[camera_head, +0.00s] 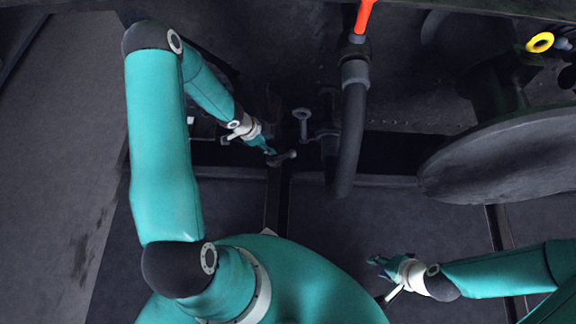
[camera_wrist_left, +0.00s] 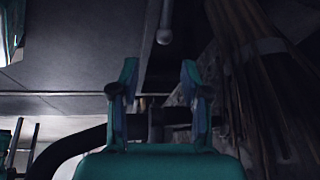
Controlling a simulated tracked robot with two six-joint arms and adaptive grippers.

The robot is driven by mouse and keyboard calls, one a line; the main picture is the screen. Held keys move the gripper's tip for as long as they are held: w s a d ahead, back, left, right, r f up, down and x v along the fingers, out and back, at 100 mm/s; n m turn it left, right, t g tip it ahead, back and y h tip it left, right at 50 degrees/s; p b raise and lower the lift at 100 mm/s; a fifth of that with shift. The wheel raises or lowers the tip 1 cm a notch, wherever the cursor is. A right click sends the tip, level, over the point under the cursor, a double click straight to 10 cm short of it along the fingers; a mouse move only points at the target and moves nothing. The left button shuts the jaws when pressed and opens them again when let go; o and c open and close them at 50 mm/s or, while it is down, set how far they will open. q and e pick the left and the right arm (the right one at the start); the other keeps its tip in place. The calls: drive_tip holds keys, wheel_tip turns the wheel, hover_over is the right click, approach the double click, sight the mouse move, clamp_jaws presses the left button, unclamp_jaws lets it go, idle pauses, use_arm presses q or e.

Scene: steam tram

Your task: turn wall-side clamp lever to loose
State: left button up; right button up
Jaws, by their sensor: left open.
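My left gripper (camera_head: 270,151) reaches in from the left in the head view. In the left wrist view its two teal fingers (camera_wrist_left: 158,82) stand apart with nothing held between them. A grey lever with a rounded end (camera_head: 284,157) lies right by the fingertips in the head view; I cannot tell whether they touch. A grey rod with a ball end (camera_wrist_left: 164,30) hangs beyond the fingers in the left wrist view, probably the same lever. A second grey fitting with a ring-like top (camera_head: 302,116) stands just right. My right gripper (camera_head: 376,266) is far off at lower right, its opening unclear.
A thick dark hose (camera_head: 350,135) with an orange part (camera_head: 364,16) hangs right of the levers. A large dark disc (camera_head: 505,160) and a yellow ring (camera_head: 540,42) are at the right. Brown poles (camera_wrist_left: 255,75) stand close on the right in the left wrist view.

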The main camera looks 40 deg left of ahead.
sight(284, 155)
use_arm(q)
drive_tip(key=shift+m, duration=0.4)
drive_tip(key=b+x, duration=0.2)
drive_tip(key=x, duration=0.3)
drive_tip(key=a+b+x, duration=0.1)
drive_tip(key=b+x, duration=0.1)
drive_tip(key=x, duration=0.3)
drive_tip(key=b+x, duration=0.3)
drive_tip(key=x, duration=0.3)
drive_tip(key=shift+a+f, duration=0.3)
drive_tip(key=shift+a, duration=0.05)
drive_tip(key=shift+w+d+f, duration=0.15)
drive_tip(key=shift+w+f, duration=0.15)
drive_tip(key=shift+f, duration=0.25)
use_arm(e)
wheel_tip(284, 155, down, 8)
use_arm(q)
clamp_jaws()
